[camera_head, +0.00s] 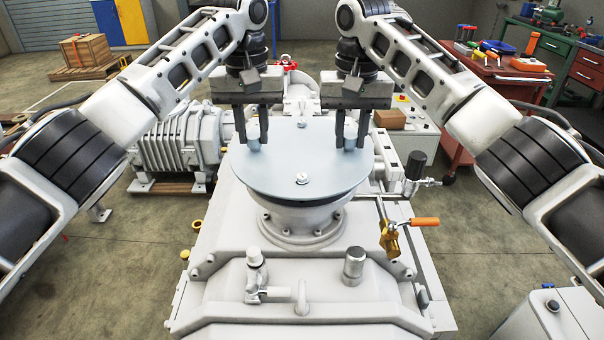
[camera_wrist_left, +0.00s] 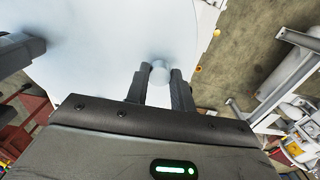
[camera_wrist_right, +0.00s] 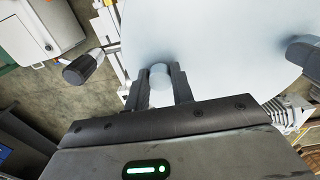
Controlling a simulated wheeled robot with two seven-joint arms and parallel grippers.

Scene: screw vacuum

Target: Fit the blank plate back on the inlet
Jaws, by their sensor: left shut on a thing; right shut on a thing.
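The blank plate (camera_head: 290,165) is a round, pale grey disc above the inlet (camera_head: 303,222), a flanged white neck on top of the vacuum pump. The plate looks level and covers the inlet's opening; I cannot tell whether it is fully seated. My left gripper (camera_head: 253,143) is shut on a peg-like handle on the plate's left side, also in the left wrist view (camera_wrist_left: 159,75). My right gripper (camera_head: 350,143) is shut on the matching handle on the right side, also in the right wrist view (camera_wrist_right: 159,77). Two bolt heads show on the plate, one at the front (camera_head: 302,179).
A brass valve (camera_head: 389,240) with an orange handle stands right of the inlet. A capped stub (camera_head: 353,265) and a small fitting (camera_head: 256,270) rise in front. A red bench with tools (camera_head: 500,70) stands at the back right.

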